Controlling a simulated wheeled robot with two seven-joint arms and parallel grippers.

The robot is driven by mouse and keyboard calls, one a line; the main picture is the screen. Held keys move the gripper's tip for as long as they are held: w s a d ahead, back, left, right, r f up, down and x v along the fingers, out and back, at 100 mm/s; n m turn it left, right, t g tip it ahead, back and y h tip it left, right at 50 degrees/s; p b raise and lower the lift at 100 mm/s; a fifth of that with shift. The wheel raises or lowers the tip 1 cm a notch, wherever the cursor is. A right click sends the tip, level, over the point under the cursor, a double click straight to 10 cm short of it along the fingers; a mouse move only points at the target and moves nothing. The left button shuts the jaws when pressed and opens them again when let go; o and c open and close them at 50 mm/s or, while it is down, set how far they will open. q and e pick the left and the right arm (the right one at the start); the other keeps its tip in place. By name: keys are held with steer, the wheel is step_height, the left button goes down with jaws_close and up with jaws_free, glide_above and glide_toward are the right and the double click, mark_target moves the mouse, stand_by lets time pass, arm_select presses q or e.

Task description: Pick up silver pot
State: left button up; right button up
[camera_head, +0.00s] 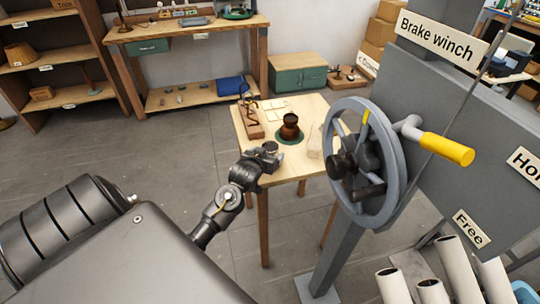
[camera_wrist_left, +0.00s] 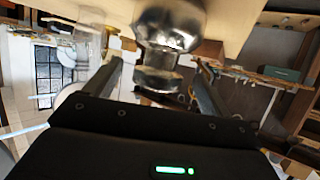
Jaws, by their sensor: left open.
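The silver pot is a shiny rounded metal vessel with a narrow waist in the left wrist view (camera_wrist_left: 168,28). It stands at the near edge of the small wooden table and shows small in the head view (camera_head: 270,147). My left gripper (camera_head: 262,157) is at that table edge, close against the pot. In the left wrist view its two fingers (camera_wrist_left: 157,78) are apart, with the pot's narrow part between them. I cannot tell whether either finger touches it. My right gripper is not in view.
The small table (camera_head: 283,172) also holds a dark brown pot (camera_head: 290,127) on a green round mat, a wooden rack (camera_head: 250,118) and pale tiles. A large grey handwheel (camera_head: 388,190) with a yellow handle stands close on the right. Open floor lies left of the table.

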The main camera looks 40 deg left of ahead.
mark_target(272, 148)
arm_select(q)
steer(key=shift+w+a, duration=0.1)
steer(key=shift+w, duration=0.2)
steer(key=p+x, duration=0.1)
steer(key=x, duration=0.2)
steer(key=shift+w+a+f+p, duration=0.1)
steer(key=shift+w+f+p, duration=0.1)
steer(key=shift+p, duration=0.2)
steer(key=shift+w+a+f, duration=0.15)
steer(key=shift+w+f, duration=0.15)
steer(key=shift+w, duration=0.15)
steer(key=shift+c, duration=0.3)
steer(key=c, duration=1.2)
